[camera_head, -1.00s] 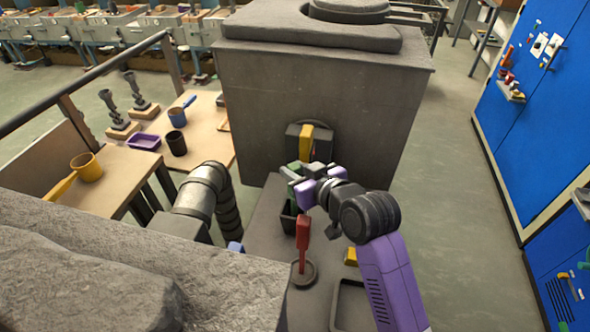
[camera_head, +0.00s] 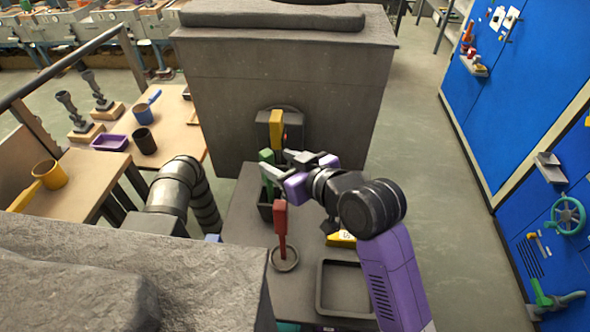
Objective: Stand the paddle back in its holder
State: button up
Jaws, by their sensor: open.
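A green upright piece, which looks like the paddle (camera_head: 267,157), stands in a narrow dark holder (camera_head: 265,211) on the grey bench in front of the furnace. It looks close to upright, and its lower end is hidden inside the holder. My gripper (camera_head: 273,161) is open at the green piece's upper part, its grey fingers pointing left toward it. I cannot tell whether a finger still touches it. The gripper's purple body hides part of the space to the right of the holder.
A red upright handle (camera_head: 281,222) stands in a round base in front of the holder. A yellow handle (camera_head: 276,130) is on the furnace front. A shallow dark tray (camera_head: 322,290) and a yellow block (camera_head: 342,239) lie to the right. A thick ribbed pipe (camera_head: 205,205) rises on the left.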

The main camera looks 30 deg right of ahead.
jog(key=a+v, duration=0.1)
jog(key=v, duration=0.5)
jog(key=shift+d, duration=0.5)
jog(key=shift+s, duration=0.1)
jog(key=s+d+r+m+t+h, duration=0.3)
jog(key=r+t, duration=0.1)
jog(key=s+a+f+g, duration=0.1)
jog(key=s+f, duration=0.3)
jog(key=s, duration=0.6)
jog(key=s+a+f, duration=0.2)
jog(key=s+f, duration=0.1)
jog(key=s, duration=0.7)
jog(key=s+a+f+n+g, duration=0.1)
jog(key=s+f, duration=0.3)
jog(key=s, duration=0.5)
jog(key=shift+s+a+f+g+y, duration=0.3)
jog(key=shift+s+a+f+y, duration=0.05)
jog(key=shift+s+f+y, duration=0.05)
jog(key=shift+c, duration=0.5)
